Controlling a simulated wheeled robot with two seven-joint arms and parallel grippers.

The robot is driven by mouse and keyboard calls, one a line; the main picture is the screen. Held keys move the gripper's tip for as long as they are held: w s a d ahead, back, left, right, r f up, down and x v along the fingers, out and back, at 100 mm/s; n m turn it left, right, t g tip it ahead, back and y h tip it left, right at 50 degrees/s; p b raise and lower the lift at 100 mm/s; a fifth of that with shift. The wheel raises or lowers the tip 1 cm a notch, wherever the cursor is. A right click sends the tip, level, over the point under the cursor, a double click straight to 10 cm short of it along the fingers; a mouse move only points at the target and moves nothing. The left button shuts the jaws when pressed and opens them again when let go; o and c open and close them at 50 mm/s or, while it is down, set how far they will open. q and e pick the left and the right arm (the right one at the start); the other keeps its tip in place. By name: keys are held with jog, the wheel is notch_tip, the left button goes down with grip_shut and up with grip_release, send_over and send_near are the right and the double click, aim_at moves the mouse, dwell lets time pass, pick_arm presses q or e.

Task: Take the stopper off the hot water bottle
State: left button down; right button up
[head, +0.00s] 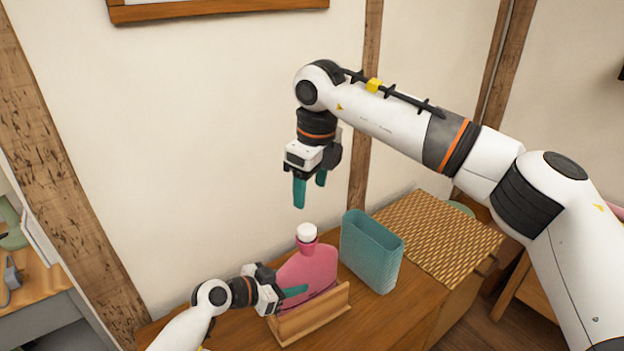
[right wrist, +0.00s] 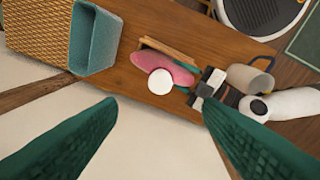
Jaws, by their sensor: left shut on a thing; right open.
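A pink hot water bottle (head: 308,271) stands upright in a wooden rack (head: 310,313) on the wooden top. Its white stopper (head: 306,232) sits on the neck; in the right wrist view the stopper (right wrist: 160,82) shows from above as a white disc. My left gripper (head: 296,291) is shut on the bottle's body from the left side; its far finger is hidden. My right gripper (head: 309,191) points down, open and empty, above the stopper and apart from it. Its two green fingers are wide apart in the right wrist view.
A teal open bin (head: 372,250) stands close to the right of the bottle. A woven mat (head: 440,235) lies farther right on the wooden top (head: 405,310). The wall (head: 220,130) is close behind. The air between my right gripper and the stopper is clear.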

aim_at(307, 228)
jog(key=f+m, duration=0.1)
jog(key=f, duration=0.2)
jog(key=w+f+m, duration=0.1)
jog(key=f+m, duration=0.1)
jog(key=f, duration=0.2)
jog(key=f+m, duration=0.2)
jog(key=f, duration=0.2)
jog(key=shift+w+a, duration=0.15)
jog(key=shift+a, duration=0.2)
jog(key=shift+c, duration=0.3)
jog(key=c, duration=1.1)
jog(key=n, duration=0.4)
jog(key=shift+w+r+n+g, duration=0.1)
jog(key=shift+n+g, duration=0.2)
jog(key=shift+n, duration=0.1)
jog(key=n, duration=0.4)
jog(key=shift+n+g+y, duration=0.3)
jog(key=shift+y, duration=0.1)
jog(key=shift+r, duration=0.15)
